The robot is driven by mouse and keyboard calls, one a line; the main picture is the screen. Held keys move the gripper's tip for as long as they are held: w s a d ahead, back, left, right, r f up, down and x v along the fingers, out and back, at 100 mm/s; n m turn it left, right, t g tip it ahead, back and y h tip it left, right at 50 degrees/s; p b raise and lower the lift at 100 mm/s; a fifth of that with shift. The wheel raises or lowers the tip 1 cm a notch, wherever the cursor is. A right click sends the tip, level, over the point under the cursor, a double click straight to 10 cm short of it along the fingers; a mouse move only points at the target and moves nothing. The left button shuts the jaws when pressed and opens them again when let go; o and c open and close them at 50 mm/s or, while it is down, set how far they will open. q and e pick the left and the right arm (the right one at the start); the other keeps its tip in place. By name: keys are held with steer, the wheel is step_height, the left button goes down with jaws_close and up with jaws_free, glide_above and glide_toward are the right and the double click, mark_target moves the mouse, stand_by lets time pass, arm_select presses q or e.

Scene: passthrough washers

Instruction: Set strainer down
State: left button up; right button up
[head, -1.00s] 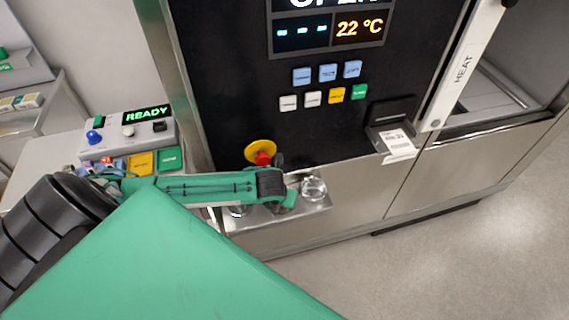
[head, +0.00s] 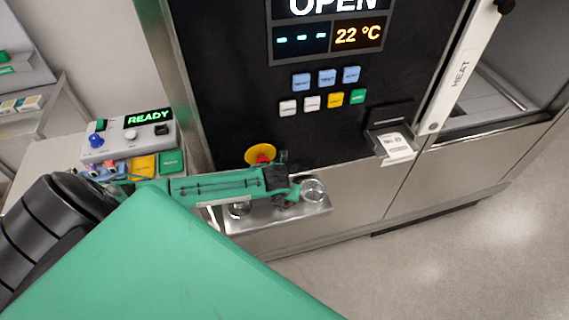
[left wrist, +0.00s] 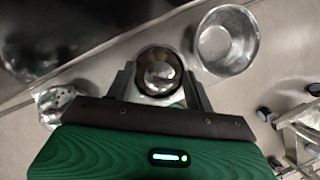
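A small round metal piece with a dark rim, which I take for the strainer (left wrist: 159,77), shows between my left gripper's fingers (left wrist: 160,72) in the left wrist view. A finger lies on each side of it, and the fingers look closed on it. In the head view my left gripper (head: 288,190) is over the metal shelf (head: 275,217) on the machine's front; the strainer is hard to make out there. Whether it touches the shelf cannot be told. My right gripper is not in view.
A yellow-and-red stop button (head: 261,154) sits just above. A control box (head: 128,135) reading READY is at left.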

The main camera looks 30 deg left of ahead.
arm_select(q)
steer(key=shift+s+r, duration=0.15)
steer(key=shift+r, duration=0.4)
steer(key=b+v, duration=0.1)
steer(key=v, duration=1)
steer(key=shift+d, duration=0.1)
